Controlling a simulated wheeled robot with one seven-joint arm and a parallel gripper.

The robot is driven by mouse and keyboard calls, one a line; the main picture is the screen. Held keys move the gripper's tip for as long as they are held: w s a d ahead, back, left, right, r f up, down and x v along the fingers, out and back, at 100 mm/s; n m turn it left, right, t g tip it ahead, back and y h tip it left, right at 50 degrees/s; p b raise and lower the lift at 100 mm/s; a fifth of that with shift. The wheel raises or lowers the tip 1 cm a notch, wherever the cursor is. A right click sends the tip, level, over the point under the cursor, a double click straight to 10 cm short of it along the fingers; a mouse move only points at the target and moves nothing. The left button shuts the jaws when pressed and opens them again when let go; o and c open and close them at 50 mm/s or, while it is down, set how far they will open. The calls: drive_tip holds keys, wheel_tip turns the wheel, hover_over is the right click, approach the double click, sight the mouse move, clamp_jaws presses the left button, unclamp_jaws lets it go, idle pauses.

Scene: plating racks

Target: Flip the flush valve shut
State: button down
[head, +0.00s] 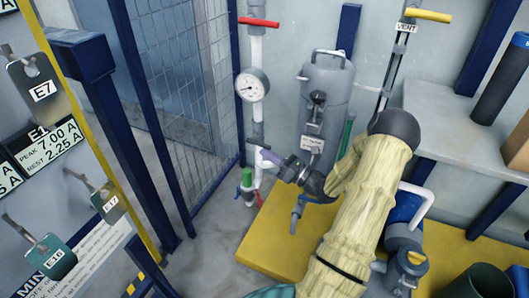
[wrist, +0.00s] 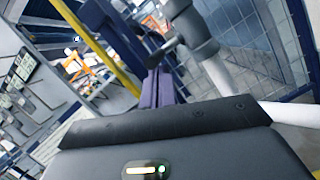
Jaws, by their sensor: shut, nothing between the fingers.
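A white vertical pipe (head: 257,50) carries a red-handled valve (head: 258,22) near its top and a grey fitting with a dark lever (head: 258,143) lower down. No readable flush label shows, so I cannot tell for certain which valve is the flush valve. My gripper (head: 268,157), with purple fingers, is shut and empty beside the lower pipe, close to the dark lever. In the wrist view the purple fingers (wrist: 158,88) are together, just below the dark lever (wrist: 165,50) on the grey fitting (wrist: 192,28). Contact with the lever cannot be told.
A gauge (head: 252,85) sits on the pipe above my gripper; a green-handled valve (head: 247,178) is below. A grey canister (head: 325,95) stands behind my arm. A yellow VENT handle (head: 428,15) is at upper right. A mesh fence (head: 190,90) borders the left.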

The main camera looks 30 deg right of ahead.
drive_tip(key=shift+w+d+r, duration=0.1)
drive_tip(key=shift+r, duration=0.25)
wheel_tip(320, 180, down, 5)
drive_tip(key=a+b, duration=0.1)
drive_tip(key=a, duration=0.1)
drive_tip(key=p+v, duration=0.3)
drive_tip(key=v, duration=0.8)
drive_tip(key=shift+r, duration=0.3)
